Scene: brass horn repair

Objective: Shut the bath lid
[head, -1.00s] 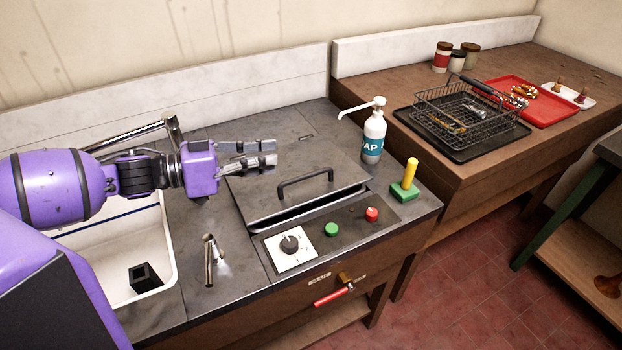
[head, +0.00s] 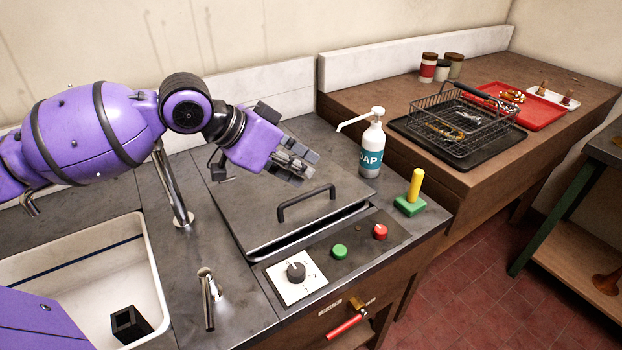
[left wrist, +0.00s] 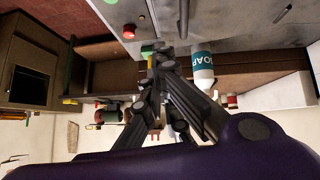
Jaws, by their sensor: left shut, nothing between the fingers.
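The bath lid (head: 262,212) is a flat grey metal plate with a black bar handle (head: 306,203). It lies almost level over the bath in the counter, and a dark gap shows along its front edge. My left gripper (head: 298,160) is above the back right part of the lid, behind the handle, with its fingers shut and empty. Whether it touches the lid I cannot tell. In the left wrist view the shut fingers (left wrist: 157,62) point towards the counter, with the soap bottle (left wrist: 203,68) beside them. My right gripper is not in view.
A soap bottle (head: 372,148) stands right of the lid, close to my gripper. A green block with a yellow handle (head: 411,195), a dial (head: 296,271), and green and red buttons (head: 380,231) are at the front. A sink (head: 85,270) is at left.

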